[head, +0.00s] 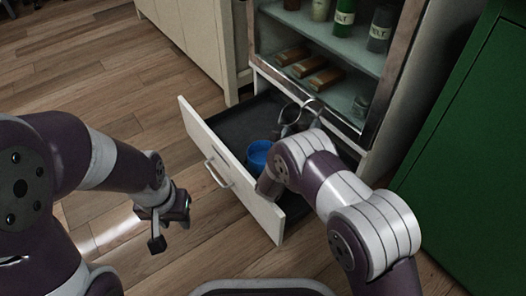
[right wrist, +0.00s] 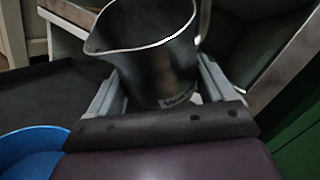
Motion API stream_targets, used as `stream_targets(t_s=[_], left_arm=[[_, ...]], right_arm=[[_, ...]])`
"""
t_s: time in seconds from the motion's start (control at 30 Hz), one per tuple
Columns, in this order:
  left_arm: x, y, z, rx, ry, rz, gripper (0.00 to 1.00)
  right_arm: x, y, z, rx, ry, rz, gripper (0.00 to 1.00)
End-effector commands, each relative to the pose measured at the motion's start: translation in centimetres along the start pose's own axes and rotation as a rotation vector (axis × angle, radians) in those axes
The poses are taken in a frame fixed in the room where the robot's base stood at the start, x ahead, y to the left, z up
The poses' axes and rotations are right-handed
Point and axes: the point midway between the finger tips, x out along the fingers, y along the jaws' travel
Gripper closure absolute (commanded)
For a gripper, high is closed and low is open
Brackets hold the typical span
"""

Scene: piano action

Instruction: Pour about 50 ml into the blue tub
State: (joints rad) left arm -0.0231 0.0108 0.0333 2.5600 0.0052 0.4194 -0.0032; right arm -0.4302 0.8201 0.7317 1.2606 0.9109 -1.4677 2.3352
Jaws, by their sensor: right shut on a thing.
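The blue tub (head: 259,155) sits in the open drawer (head: 187,112); part of it also shows at the lower left of the right wrist view (right wrist: 30,150). A dark metal jug (head: 297,117) with a spout and handle is beside the tub. In the right wrist view the jug (right wrist: 155,60) sits between the fingers of my right gripper (right wrist: 160,85), which is shut on it. The jug looks about upright, its spout toward the tub's side. Its contents are too dark to tell. My left gripper (head: 169,230) is empty and open, left of the drawer.
The drawer front (head: 235,180) with its handle stands out over the wooden floor. Above, a shelf cabinet holds green and dark bottles (head: 343,18) and several brown blocks (head: 308,66). A green cabinet (head: 475,120) stands at the right. The floor at the left is clear.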

Motion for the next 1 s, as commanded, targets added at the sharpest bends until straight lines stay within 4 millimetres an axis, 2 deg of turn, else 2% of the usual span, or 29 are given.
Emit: stream_targets(t_s=[0.2,0.27,0.5,0.57,0.7,1.0], left_arm=[[0.8,0.0,0.1,0.000,0.000,0.000,0.63],[0.5,0.0,0.1,0.000,0.000,0.000,0.63],[0.9,0.0,0.1,0.000,0.000,0.000,0.63],[-1.4,0.0,-0.1,0.000,-0.001,0.000,0.63],[-3.7,0.0,-0.5,0.000,0.001,0.000,0.63],[-6.3,0.0,-0.8,0.000,0.000,0.000,0.63]], right_arm=[[-0.2,0.8,-1.3,0.050,0.043,0.019,0.61],[0.1,0.7,-1.8,0.105,0.089,0.040,0.61],[1.0,1.9,-6.3,0.401,0.344,0.161,0.61],[1.3,0.7,-4.1,0.420,0.356,0.171,0.61],[1.6,-0.7,-1.9,0.456,0.389,0.188,0.61],[1.9,-2.4,0.8,0.513,0.440,0.215,0.61]])
